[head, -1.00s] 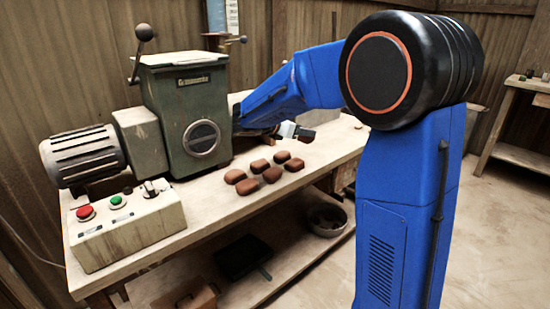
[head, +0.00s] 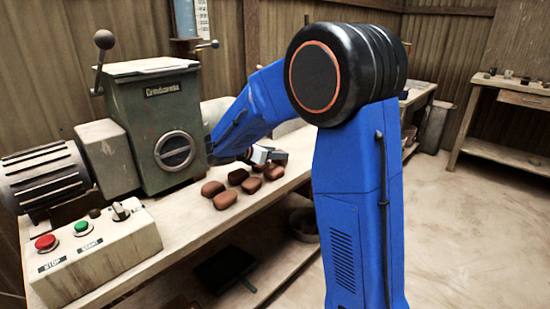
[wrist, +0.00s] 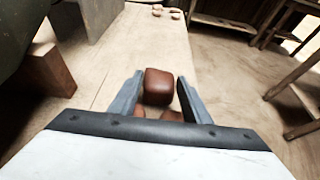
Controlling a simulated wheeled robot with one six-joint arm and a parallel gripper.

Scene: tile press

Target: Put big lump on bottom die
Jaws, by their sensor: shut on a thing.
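My gripper (head: 272,156) is low over the bench, at the far end of a group of brown lumps (head: 225,199). In the wrist view, my gripper (wrist: 157,90) is shut on a rounded reddish-brown lump (wrist: 160,85), which sits between its two grey fingers. Parts of other lumps (wrist: 172,116) show below it between the fingers. I cannot tell by size whether the held one is the big lump. The green press (head: 163,125) stands left of the gripper. The bottom die cannot be made out in either view.
A control box (head: 95,250) with red and green buttons stands at the bench's near end. A motor (head: 45,178) adjoins the press. A reddish-brown block (wrist: 50,70) is at left in the wrist view. Small pieces (wrist: 175,13) lie farther along the bench. Another table (head: 515,95) stands right.

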